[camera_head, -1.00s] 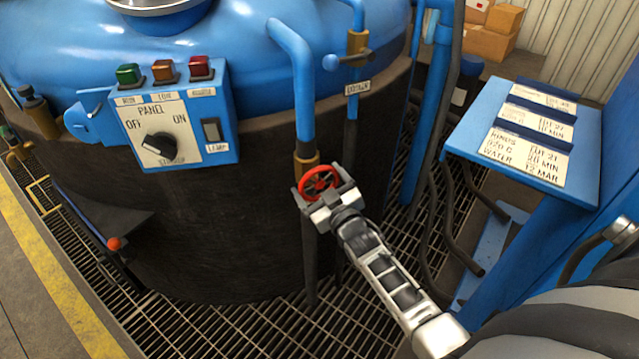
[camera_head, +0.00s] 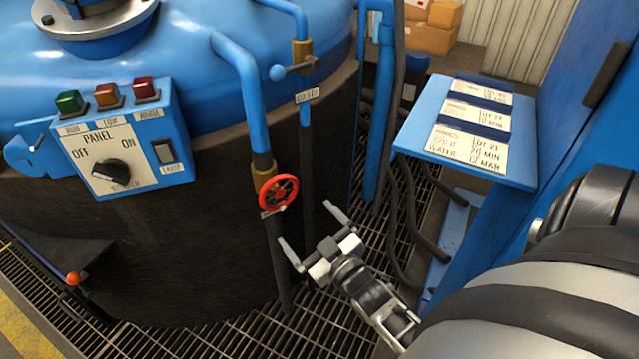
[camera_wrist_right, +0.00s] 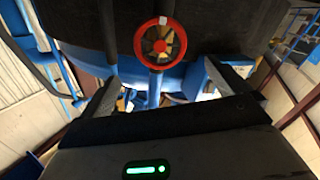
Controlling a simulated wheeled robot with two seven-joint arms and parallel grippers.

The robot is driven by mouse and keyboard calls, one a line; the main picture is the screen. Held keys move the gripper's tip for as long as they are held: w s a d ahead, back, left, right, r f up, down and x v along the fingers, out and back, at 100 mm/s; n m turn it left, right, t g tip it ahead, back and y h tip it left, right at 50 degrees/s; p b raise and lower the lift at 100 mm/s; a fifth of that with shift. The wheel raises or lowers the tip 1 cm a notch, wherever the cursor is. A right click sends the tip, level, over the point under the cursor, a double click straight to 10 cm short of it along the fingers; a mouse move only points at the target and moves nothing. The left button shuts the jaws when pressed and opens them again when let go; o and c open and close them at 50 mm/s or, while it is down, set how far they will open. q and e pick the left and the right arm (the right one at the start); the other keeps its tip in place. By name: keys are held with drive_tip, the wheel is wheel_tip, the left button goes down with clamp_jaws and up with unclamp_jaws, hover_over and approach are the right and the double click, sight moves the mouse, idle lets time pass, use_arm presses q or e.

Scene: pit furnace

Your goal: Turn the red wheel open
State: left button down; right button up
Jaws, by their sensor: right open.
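The red wheel (camera_head: 278,192) is a small round handwheel with dark spokes. It sits on a brass valve on the blue pipe in front of the dark furnace wall. My right gripper (camera_head: 311,234) is open and empty, below and to the right of the wheel and apart from it. In the right wrist view the wheel (camera_wrist_right: 160,42) shows whole, beyond the fingers and above the gap between them (camera_wrist_right: 162,95). My left gripper is not in view.
A control panel (camera_head: 120,150) with a knob and coloured buttons is on the furnace to the left. A second valve with a lever (camera_head: 296,70) is above the wheel. A blue stand with label plates (camera_head: 470,130) is to the right. Dark hoses (camera_head: 408,200) hang below it.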

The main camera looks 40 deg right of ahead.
drive_tip(key=shift+s+a, duration=0.1)
drive_tip(key=shift+s, duration=1.55)
drive_tip(key=s+a+f+g+y, duration=0.1)
drive_tip(key=s+a+g+y, duration=0.4)
drive_tip(key=a, duration=1)
drive_tip(key=s+g, duration=0.2)
drive_tip(key=s, duration=0.1)
drive_tip(key=shift+a+m, duration=0.15)
drive_tip(key=shift+m, duration=0.25)
